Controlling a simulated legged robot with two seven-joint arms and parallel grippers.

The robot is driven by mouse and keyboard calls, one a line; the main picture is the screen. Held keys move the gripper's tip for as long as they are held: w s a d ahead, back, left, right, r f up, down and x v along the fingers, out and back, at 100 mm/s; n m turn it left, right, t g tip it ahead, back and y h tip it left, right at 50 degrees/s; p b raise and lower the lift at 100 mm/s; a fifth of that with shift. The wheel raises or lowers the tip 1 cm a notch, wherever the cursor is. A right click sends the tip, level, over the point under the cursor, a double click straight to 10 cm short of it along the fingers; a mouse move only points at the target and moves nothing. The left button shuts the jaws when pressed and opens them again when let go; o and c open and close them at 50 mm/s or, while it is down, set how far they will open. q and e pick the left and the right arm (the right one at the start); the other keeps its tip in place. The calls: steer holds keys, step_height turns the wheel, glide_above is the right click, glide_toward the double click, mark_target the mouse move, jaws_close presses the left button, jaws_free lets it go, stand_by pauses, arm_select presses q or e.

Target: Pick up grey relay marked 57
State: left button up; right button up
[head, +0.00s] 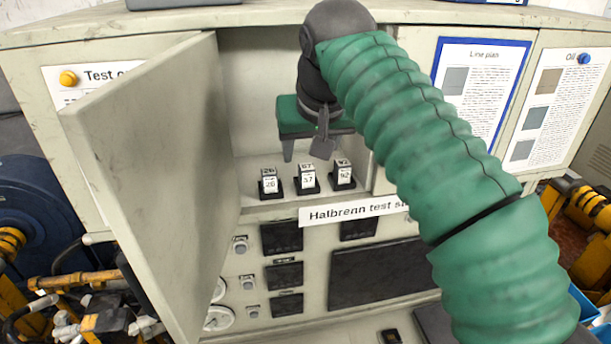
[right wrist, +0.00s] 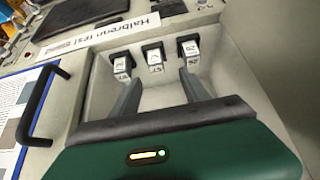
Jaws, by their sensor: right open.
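The relay marked 57 (head: 308,179) is the middle one of three small relays on the shelf inside the open cabinet. It has a pale label face and a dark base; it also shows in the right wrist view (right wrist: 154,60). My right gripper (head: 305,152) is above and behind the relays, pointing down into the compartment. Its fingers (right wrist: 160,80) are open and empty, apart from the middle relay. My left gripper is not in view.
The open cabinet door (head: 160,180) bounds the left. A black handle (right wrist: 38,105) shows in the right wrist view. Gauges and dark panels (head: 380,275) lie below the shelf.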

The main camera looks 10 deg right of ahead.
mark_target(306, 166)
steer(key=w+f, duration=0.2)
steer(key=w+d+f, duration=0.1)
steer(key=w+f, duration=0.1)
steer(key=shift+w+p, duration=0.3)
steer(key=shift+p, duration=0.05)
steer(key=f+p, duration=0.2)
steer(key=shift+w+f, duration=0.3)
steer(key=shift+f, duration=0.1)
steer(key=shift+s+a+f, duration=0.1)
steer(key=shift+a+f, duration=0.15)
steer(key=shift+f, duration=0.1)
steer(key=shift+w+f, duration=0.25)
steer(key=shift+w, duration=0.3)
steer(key=c, duration=0.4)
steer(key=shift+w+d, duration=0.1)
steer(key=shift+d, duration=0.1)
steer(key=c, duration=0.5)
steer(key=shift+d, duration=0.1)
jaws_close()
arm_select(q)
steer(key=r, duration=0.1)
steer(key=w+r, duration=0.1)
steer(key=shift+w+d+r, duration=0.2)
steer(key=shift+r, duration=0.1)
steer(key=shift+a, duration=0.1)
